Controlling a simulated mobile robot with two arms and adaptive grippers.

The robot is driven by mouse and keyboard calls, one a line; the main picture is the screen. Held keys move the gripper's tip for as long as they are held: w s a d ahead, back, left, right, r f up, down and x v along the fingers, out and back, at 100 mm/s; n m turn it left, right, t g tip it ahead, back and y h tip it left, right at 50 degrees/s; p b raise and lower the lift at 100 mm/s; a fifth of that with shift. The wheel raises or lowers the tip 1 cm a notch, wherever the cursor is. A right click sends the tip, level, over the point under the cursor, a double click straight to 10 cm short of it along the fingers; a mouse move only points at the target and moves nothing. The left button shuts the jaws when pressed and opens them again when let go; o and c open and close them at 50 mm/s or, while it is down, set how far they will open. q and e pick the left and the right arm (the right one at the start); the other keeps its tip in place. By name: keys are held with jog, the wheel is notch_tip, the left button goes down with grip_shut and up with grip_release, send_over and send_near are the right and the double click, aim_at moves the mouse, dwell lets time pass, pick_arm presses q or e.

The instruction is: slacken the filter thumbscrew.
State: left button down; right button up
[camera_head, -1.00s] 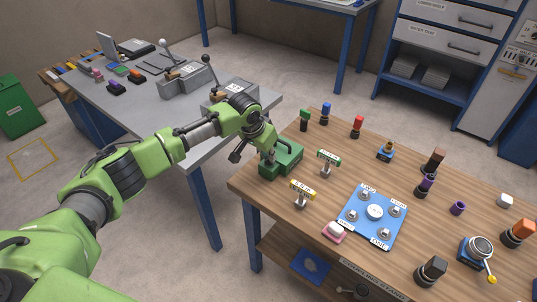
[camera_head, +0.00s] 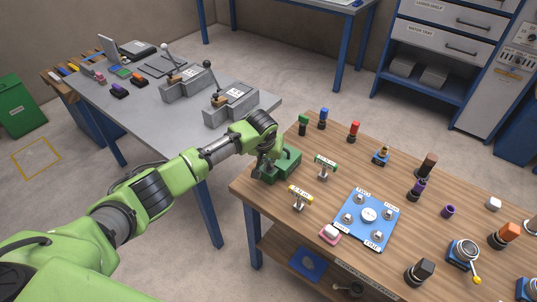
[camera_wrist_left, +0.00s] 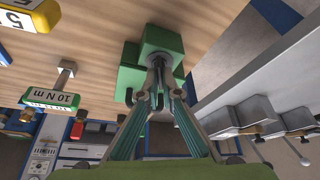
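The green block-shaped housing (camera_head: 287,162) sits at the near-left corner of the wooden table. It also shows in the left wrist view (camera_wrist_left: 133,76), with a small dark knob (camera_wrist_left: 129,96) on its side. My left gripper (camera_head: 262,168) is at the housing's left side. In the left wrist view its two fingers (camera_wrist_left: 160,66) come close together at a grey round part against the green block, which looks like the thumbscrew. The fingertips cover most of it. My right gripper is not in view.
A grey bench (camera_head: 165,118) with lever devices stands behind my left arm.

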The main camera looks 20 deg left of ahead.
pick_arm(q)
jog(key=shift+d+r+n+y+p, duration=0.15)
jog(key=shift+n+y+p, duration=0.3)
jog(key=shift+n, duration=0.55)
jog(key=shift+d+n+y+p, duration=0.1)
jog(key=shift+n+y+p, duration=0.2)
jog(key=shift+n, duration=0.6)
jog(key=n, duration=0.1)
jog(key=n+g+y, duration=0.1)
jog(key=shift+f+n, duration=0.25)
jog(key=shift+n, duration=0.15)
jog(key=shift+w+n+b, duration=0.15)
jog(key=shift+n+b, duration=0.65)
jog(key=shift+n, duration=0.1)
jog(key=shift+f+n+g+y+b, duration=0.1)
jog(key=shift+n+g+y+b, duration=0.3)
jog(key=shift+n+b, duration=0.4)
jog(key=n+b, duration=0.2)
jog(key=shift+w+g+y+b, duration=0.1)
jog(key=shift+g+y+b, duration=0.2)
jog(key=shift+g, duration=0.1)
jog(key=shift+r+n+b, duration=0.25)
jog(key=shift+n+b, duration=0.2)
jog(key=shift+n, duration=0.15)
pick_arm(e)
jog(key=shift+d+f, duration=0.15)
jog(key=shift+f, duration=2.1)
